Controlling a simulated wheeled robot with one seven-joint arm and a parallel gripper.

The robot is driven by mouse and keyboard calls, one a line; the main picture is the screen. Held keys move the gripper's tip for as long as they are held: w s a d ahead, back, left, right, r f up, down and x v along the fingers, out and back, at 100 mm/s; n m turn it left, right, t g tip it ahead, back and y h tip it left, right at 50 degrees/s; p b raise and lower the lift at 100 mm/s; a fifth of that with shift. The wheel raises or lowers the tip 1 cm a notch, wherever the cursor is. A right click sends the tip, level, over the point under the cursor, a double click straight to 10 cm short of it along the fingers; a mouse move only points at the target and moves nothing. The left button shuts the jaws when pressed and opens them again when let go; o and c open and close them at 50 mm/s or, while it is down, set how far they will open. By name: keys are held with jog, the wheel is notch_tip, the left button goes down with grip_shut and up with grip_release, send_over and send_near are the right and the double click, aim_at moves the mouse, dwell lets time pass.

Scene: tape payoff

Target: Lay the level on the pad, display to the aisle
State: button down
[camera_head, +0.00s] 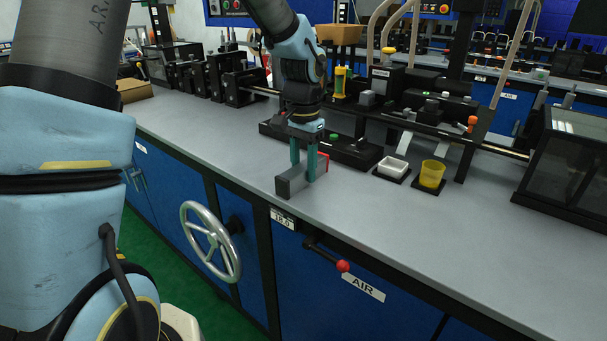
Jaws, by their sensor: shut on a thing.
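My gripper (304,168) points down over the front edge of the grey bench, its two teal fingers shut on a grey block-shaped thing, which I take to be the level (290,184). The level lies lengthwise from the bench's front edge towards the back, with a red part at its far end. It is at or just above the bench top; I cannot tell whether it touches. Its display cannot be made out. No pad can be told for sure; the level may hide one.
Behind the level is a black base (362,155) with a green button. To the right, a white tray (393,167) and a yellow cup (431,174) stand on dark mats. A handwheel (211,241) and a red-knobbed air lever (342,266) stick out in front. The bench front right is clear.

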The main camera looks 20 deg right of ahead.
aim_at(304, 165)
jog(key=shift+r, duration=0.1)
notch_tip(304, 165, up, 9)
jog(key=shift+r+b, duration=0.1)
jog(key=shift+b, duration=0.25)
jog(key=shift+r, duration=0.35)
